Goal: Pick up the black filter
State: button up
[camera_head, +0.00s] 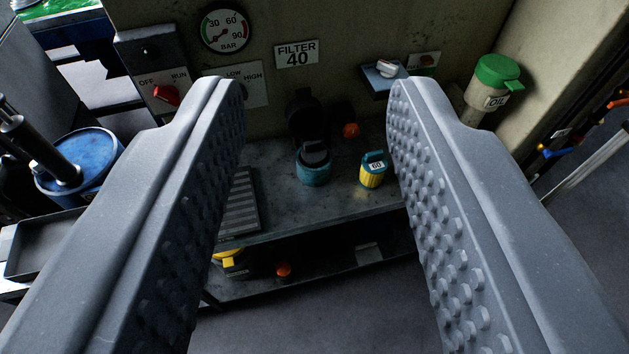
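My gripper (316,95) is open and empty, with its two grey studded fingers wide apart on either side of the view. Between and beyond them is a metal shelf (290,222). A dark, black rounded thing (303,112) stands at the back of the shelf against the wall, below the "FILTER 40" sign (296,53). In front of it stands a teal container (313,174) with a black top (315,153). I cannot tell which of these black parts is the black filter. A yellow canister (372,176) with a teal cap and a "60" label stands to the right.
An orange knob (351,130) is at the back. A ribbed dark plate (240,205) lies at the left. The lower shelf holds a yellow item (231,259) and an orange one (283,269). A blue drum (88,150) stands left; a green-capped oil container (488,92) is right.

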aim_at(313, 155)
jog(key=u, duration=0.25)
jog(key=i, duration=1.25)
jog(key=z, duration=0.35)
